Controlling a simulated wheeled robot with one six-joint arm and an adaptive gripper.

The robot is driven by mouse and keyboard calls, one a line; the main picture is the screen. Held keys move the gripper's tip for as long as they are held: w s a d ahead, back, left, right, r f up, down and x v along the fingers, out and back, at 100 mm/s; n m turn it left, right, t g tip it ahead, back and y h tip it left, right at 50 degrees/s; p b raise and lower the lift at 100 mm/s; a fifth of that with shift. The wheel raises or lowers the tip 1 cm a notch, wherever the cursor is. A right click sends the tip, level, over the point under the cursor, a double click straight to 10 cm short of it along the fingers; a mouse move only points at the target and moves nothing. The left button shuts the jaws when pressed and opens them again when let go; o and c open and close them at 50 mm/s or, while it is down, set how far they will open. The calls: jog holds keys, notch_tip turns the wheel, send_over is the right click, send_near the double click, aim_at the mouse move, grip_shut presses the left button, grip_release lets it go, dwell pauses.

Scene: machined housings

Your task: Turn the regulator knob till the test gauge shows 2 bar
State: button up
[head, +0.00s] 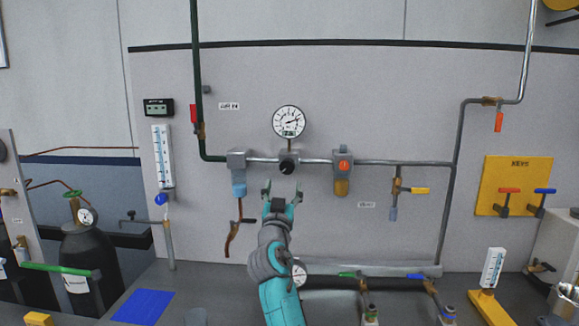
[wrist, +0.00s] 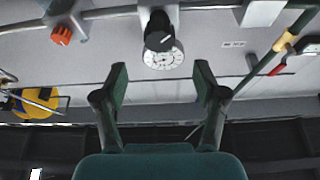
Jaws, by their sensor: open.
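A black knob (head: 287,168) sits on a grey regulator body on the horizontal pipe; it also shows in the wrist view (wrist: 158,39). A round white gauge (head: 288,121) stands above it, its needle pointing right and slightly up; the numbers are too small to read. The gauge shows beyond the knob in the wrist view (wrist: 164,59), partly covered by it. My gripper (head: 281,190) is open and empty, below the knob and apart from it. Its two fingers (wrist: 162,80) are spread in the wrist view, with the knob beyond, roughly between them.
A blue-bowled filter (head: 239,185) hangs left of the knob. An orange knob (head: 343,165) tops an amber-bowled unit on the right. A yellow-handled valve (head: 417,190) is further right. A smaller gauge (head: 298,270) stands beside my arm. The panel below the knob is mostly clear.

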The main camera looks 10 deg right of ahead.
aim_at(287, 168)
jog(key=x, duration=1)
jog(key=shift+d, duration=0.1)
jog(key=shift+c, duration=0.2)
jog(key=c, duration=1.1)
